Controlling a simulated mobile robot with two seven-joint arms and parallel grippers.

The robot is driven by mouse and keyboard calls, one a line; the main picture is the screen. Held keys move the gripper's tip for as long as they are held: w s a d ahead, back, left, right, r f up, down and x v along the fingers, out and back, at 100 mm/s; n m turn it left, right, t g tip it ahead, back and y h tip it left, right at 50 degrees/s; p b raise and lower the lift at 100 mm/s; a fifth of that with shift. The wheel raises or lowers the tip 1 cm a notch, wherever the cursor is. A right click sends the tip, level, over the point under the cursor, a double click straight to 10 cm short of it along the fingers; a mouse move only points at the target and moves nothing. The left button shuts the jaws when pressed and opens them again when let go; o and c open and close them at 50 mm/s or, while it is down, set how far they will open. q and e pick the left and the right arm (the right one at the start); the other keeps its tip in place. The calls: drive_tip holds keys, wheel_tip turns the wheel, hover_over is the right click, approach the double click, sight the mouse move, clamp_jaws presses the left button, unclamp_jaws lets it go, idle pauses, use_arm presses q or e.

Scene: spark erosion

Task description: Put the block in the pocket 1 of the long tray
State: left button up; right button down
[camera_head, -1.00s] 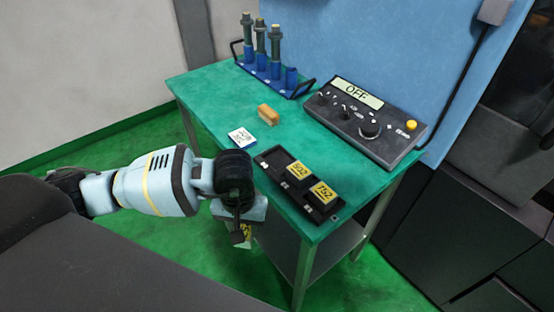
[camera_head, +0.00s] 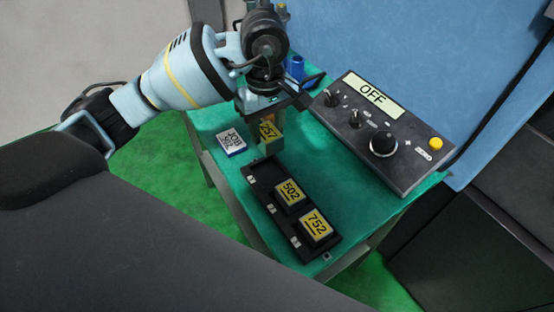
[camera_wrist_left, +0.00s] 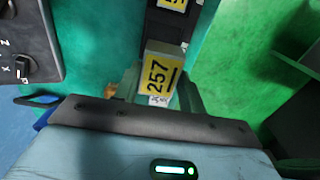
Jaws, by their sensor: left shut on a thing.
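The block (camera_head: 268,134) has a yellow label reading 257. My left gripper (camera_head: 270,122) is shut on it and holds it near the far end of the long tray. In the left wrist view the block (camera_wrist_left: 158,78) sits between the fingers, its label facing the camera. The long black tray (camera_head: 254,170) lies along the table's near edge. Its far pocket looks empty. The other two pockets hold blocks 502 (camera_head: 289,193) and 752 (camera_head: 316,225). The small pocket tags are too small to read. My right gripper is not in view.
A white card marked JOB 502 (camera_head: 231,143) lies left of the held block. A control box (camera_head: 378,135) reading OFF stands on the right. A blue rack (camera_head: 297,68) at the back is partly behind my arm. Green table shows between tray and box.

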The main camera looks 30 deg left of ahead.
sight(268, 148)
use_arm(q)
drive_tip(key=shift+s+f, duration=0.2)
drive_tip(key=shift+f, duration=0.2)
wheel_tip(268, 148, down, 5)
drive_tip(key=shift+f, duration=2.05)
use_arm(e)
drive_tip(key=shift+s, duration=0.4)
use_arm(q)
drive_tip(key=shift+f, duration=0.15)
drive_tip(key=o, duration=1.2)
drive_tip(key=shift+c, duration=0.2)
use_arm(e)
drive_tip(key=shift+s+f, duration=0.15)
